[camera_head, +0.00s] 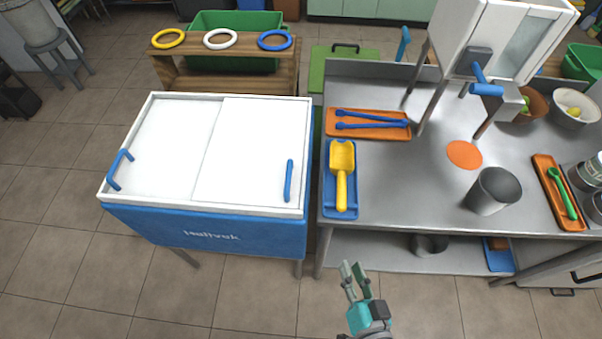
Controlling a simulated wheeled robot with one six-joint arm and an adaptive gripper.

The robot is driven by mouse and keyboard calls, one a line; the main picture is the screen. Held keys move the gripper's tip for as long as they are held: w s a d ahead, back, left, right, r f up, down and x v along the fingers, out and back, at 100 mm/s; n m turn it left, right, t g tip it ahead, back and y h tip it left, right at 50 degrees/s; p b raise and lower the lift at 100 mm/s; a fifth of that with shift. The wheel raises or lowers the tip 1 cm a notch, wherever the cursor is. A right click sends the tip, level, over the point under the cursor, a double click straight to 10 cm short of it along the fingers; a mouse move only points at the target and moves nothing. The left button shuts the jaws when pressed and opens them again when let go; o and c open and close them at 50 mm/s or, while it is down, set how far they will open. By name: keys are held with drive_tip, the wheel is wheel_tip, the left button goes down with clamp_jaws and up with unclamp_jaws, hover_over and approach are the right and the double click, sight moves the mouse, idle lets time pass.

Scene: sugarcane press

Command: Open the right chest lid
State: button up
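The blue chest (205,231) stands left of the metal table. Its top has two white sliding lids in a white frame. The right lid (245,150) lies flat over the right half and has a blue bar handle (289,180) near its right edge. The left lid (165,145) covers the left half and has a blue handle (120,169) at its left edge. The chest's inside is hidden by the lids. My gripper (353,272) is at the bottom centre, in front of the table and right of the chest, apart from both. Its fingers look slightly parted with nothing between them.
The metal table (400,185) is right of the chest, with a yellow scoop (342,172) on a blue tray and blue tongs (370,120) on an orange tray. A grey cup (493,191) stands farther right. A wooden shelf (168,72) is behind. Floor in front is clear.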

drive_tip(key=w+a+r+m, duration=0.2)
drive_tip(key=w+a, duration=0.4)
drive_tip(key=w, duration=0.2)
drive_tip(key=m, duration=0.3)
approach(289, 173)
drive_tip(key=shift+t+y, duration=0.3)
drive_tip(key=x, duration=0.3)
drive_tip(key=f+x, duration=0.1)
drive_tip(key=x, duration=0.6)
drive_tip(key=shift+d+f, duration=0.2)
drive_tip(key=shift+s, duration=0.1)
clamp_jaws()
drive_tip(key=shift+a, duration=0.1)
